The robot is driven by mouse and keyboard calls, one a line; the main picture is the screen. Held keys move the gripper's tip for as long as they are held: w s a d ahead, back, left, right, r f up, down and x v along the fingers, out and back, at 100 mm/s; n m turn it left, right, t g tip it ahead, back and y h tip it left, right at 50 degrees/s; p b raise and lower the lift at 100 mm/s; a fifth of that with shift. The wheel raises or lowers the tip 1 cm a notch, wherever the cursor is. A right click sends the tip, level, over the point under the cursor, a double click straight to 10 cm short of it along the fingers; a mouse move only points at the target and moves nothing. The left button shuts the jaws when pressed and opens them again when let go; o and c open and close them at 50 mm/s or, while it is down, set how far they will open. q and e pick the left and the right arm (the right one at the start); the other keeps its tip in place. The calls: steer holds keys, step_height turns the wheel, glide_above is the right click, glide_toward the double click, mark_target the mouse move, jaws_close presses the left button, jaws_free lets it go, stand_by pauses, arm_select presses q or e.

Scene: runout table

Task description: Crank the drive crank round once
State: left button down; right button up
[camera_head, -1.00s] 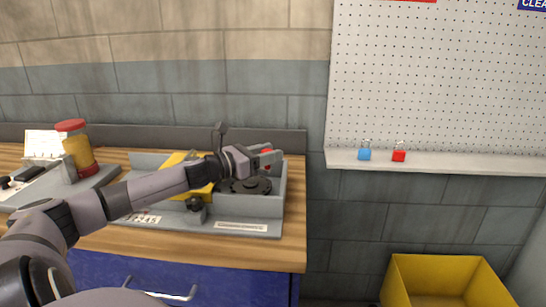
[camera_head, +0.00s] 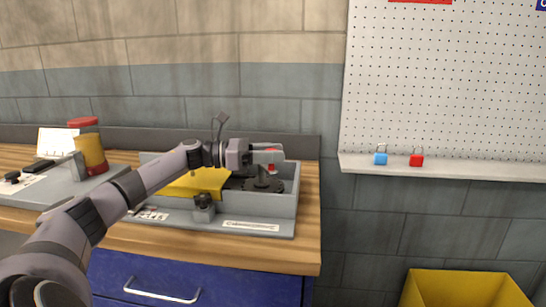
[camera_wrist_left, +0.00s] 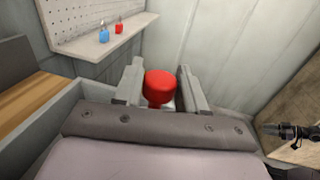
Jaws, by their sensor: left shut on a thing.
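The drive crank has a dark round disc (camera_head: 263,183) inside a grey tray-like housing (camera_head: 262,207) on the wooden table. Its red knob (camera_wrist_left: 160,86) shows between the two fingers of my left gripper (camera_wrist_left: 160,90) in the left wrist view. In the head view my left gripper (camera_head: 268,157) is above the disc, shut on the red knob, of which only bits of red show. The fingers hide most of the crank's handle. My right gripper is not in the head view.
A yellow cover (camera_head: 195,184) and a black knob (camera_head: 204,203) are beside the crank. A shelf (camera_head: 450,168) holds a blue padlock (camera_head: 380,159) and a red padlock (camera_head: 416,160). A yellow bin (camera_head: 463,288) is at lower right.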

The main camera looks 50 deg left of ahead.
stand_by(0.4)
arm_select(q)
steer(key=c, duration=0.8)
jaws_free()
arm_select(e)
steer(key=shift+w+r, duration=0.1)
arm_select(q)
steer(key=shift+s+f, duration=0.1)
steer(key=shift+s, duration=0.05)
steer(key=shift+s+a+f+b, duration=0.1)
steer(key=shift+s+a+b, duration=0.3)
steer(key=shift+s+a, duration=0.1)
steer(key=shift+b+v, duration=1.2)
steer(key=shift+v, duration=1.55)
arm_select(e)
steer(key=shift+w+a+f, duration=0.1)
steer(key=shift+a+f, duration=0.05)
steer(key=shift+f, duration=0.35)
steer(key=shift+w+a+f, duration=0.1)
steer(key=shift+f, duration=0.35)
arm_select(q)
steer(key=shift+r, duration=0.2)
